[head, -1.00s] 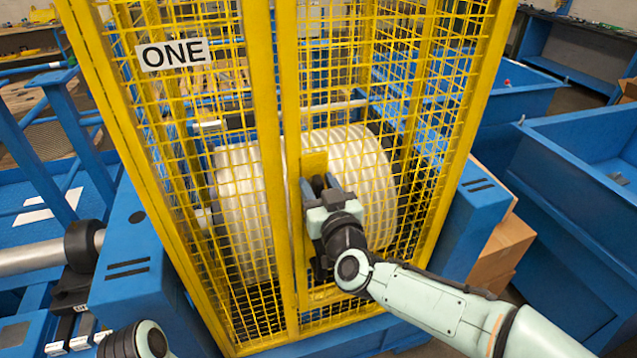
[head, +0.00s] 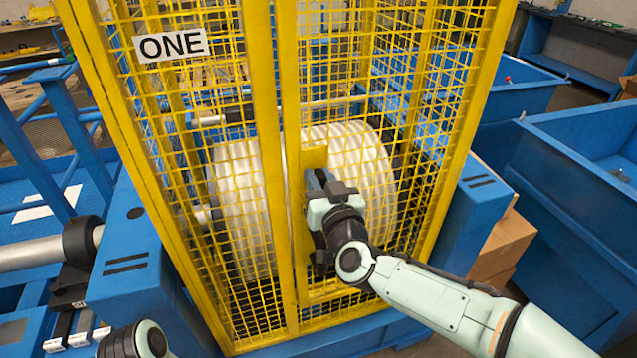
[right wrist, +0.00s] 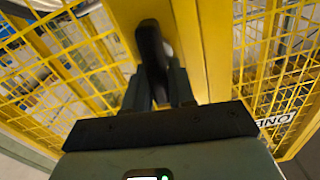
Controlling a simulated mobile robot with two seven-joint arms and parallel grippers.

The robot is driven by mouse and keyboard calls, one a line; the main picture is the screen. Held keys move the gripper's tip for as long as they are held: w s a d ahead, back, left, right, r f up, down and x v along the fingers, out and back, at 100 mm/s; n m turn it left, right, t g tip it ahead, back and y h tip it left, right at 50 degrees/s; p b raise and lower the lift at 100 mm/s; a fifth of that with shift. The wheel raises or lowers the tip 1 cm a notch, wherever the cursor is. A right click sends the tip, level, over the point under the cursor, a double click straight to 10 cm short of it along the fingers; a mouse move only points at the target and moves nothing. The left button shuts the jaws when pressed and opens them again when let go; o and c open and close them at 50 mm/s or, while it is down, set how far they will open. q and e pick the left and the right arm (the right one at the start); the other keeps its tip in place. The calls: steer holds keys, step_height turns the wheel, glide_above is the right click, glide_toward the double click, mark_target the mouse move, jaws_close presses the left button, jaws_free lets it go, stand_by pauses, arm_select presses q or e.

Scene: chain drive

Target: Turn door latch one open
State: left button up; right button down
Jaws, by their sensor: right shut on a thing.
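The yellow mesh door (head: 262,150) of the cage with the sign ONE (head: 171,46) stands in front of me and looks closed. Its latch sits on a yellow plate (head: 313,158) by the middle posts. My right gripper (head: 318,182) is at this plate and hides most of the latch in the head view. In the right wrist view, the dark latch handle (right wrist: 151,45) stands between the fingers of my right gripper (right wrist: 160,85), which are shut on it. My left gripper is out of view.
A large pale ribbed drum (head: 350,165) lies behind the mesh. Blue machine housings (head: 135,260) flank the cage. Cardboard boxes (head: 505,245) and blue bins (head: 580,140) stand at the right, near my right arm.

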steer(key=m+b, duration=0.2)
steer(key=m, duration=0.1)
steer(key=shift+w+d+f, duration=0.1)
steer(key=shift+d+f, duration=0.1)
steer(key=shift+d, duration=0.1)
steer(key=m+b, duration=0.2)
steer(key=m, duration=0.1)
steer(key=shift+d+f, duration=0.1)
steer(key=shift+d, duration=0.05)
arm_select(q)
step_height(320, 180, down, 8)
steer(key=b, duration=0.5)
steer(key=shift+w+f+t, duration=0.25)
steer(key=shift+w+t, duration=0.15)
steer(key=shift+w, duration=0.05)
arm_select(e)
steer(key=m, duration=0.3)
steer(key=f+m, duration=0.1)
steer(key=m, duration=0.6)
steer(key=shift+w+d+f, duration=0.15)
steer(key=shift+d, duration=0.2)
steer(key=shift+m, duration=0.3)
steer(key=c, duration=1)
jaws_free()
steer(key=shift+c, duration=0.2)
